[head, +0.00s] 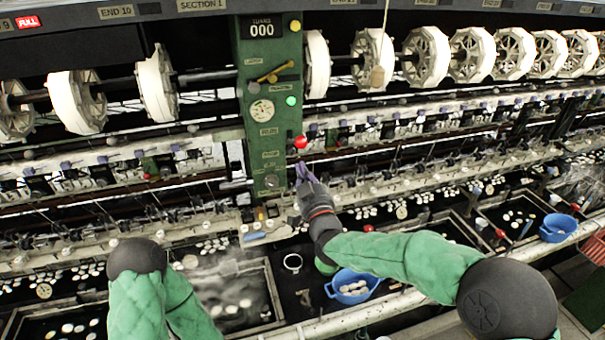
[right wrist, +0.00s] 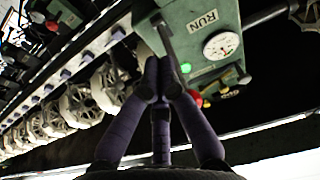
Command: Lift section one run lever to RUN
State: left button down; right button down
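The green section one control column (head: 285,85) stands at the centre of the head view, with a gauge, buttons and small labels. The lever's red ball knob (head: 300,142) sticks out at its right edge, beside the RUN label (head: 267,131). My right gripper (head: 302,166) is just below the knob, its fingers drawn together. In the right wrist view the fingertips (right wrist: 159,75) meet or nearly meet, and the red knob (right wrist: 196,98) shows beside the right finger, partly hidden. I see nothing clearly between the fingers; contact with the lever cannot be told. My left gripper is out of view.
White reels (head: 75,102) line the upper machine on both sides of the column. Below are dark basins with pale cocoons and a blue bowl (head: 352,286) under my right forearm.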

jog(key=f+b+v, duration=0.1)
jog(key=b+v, duration=0.8)
jog(key=v, duration=0.7)
jog(key=shift+b, duration=0.3)
dwell(1.2)
